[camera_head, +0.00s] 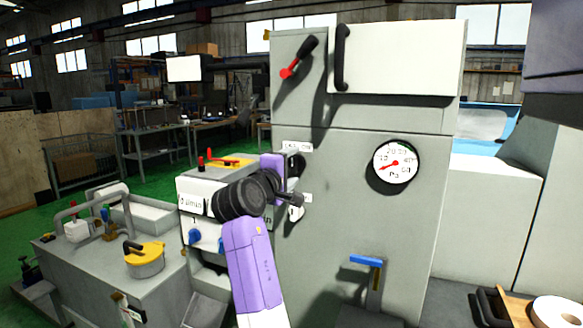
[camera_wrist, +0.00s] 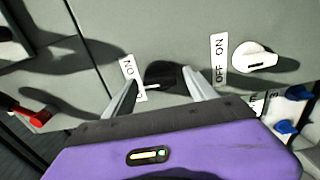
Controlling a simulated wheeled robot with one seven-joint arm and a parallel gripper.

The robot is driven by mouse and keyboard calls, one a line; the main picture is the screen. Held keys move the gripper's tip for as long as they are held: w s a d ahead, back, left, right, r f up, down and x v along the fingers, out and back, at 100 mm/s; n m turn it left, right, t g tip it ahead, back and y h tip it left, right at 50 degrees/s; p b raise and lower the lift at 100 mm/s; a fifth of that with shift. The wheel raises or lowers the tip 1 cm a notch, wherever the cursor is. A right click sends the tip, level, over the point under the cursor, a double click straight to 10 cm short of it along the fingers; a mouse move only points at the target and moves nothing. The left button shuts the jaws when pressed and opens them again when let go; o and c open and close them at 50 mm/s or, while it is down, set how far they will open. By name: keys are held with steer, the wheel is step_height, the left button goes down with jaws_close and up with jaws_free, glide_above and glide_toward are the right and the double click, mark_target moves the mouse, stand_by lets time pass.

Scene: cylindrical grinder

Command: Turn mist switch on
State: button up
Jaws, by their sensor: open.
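Two rotary switches with OFF/ON labels are on the grey cabinet face (camera_head: 345,215). In the wrist view, a black knob (camera_wrist: 163,74) sits between the fingertips of my gripper (camera_wrist: 161,80), which is open around it. Its label (camera_wrist: 128,70) shows ON, with the rest partly hidden by a finger. A white knob (camera_wrist: 253,57) with a full OFF ON label (camera_wrist: 219,60) lies to the right, outside the fingers. No readable word tells which one is the mist switch.
A pressure gauge (camera_head: 395,162) and a blue-handled valve (camera_head: 367,262) are on the cabinet to the right. A red-tipped lever (camera_head: 299,58) is above. A box with blue knobs (camera_head: 194,237) stands close on the left. A tank with a yellow-topped part (camera_head: 145,255) is farther left.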

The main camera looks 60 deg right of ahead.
steer(key=c, duration=1.3)
steer(key=shift+f+m, duration=0.1)
steer(key=shift+m, duration=0.2)
steer(key=m+b, duration=0.4)
steer(key=m, duration=0.1)
steer(key=shift+f+m, duration=0.1)
steer(key=shift+m, duration=0.2)
steer(key=m+b, duration=0.3)
steer(key=m, duration=0.2)
steer(key=shift+m, duration=0.3)
steer(key=shift+b, duration=0.3)
steer(key=o, duration=1.3)
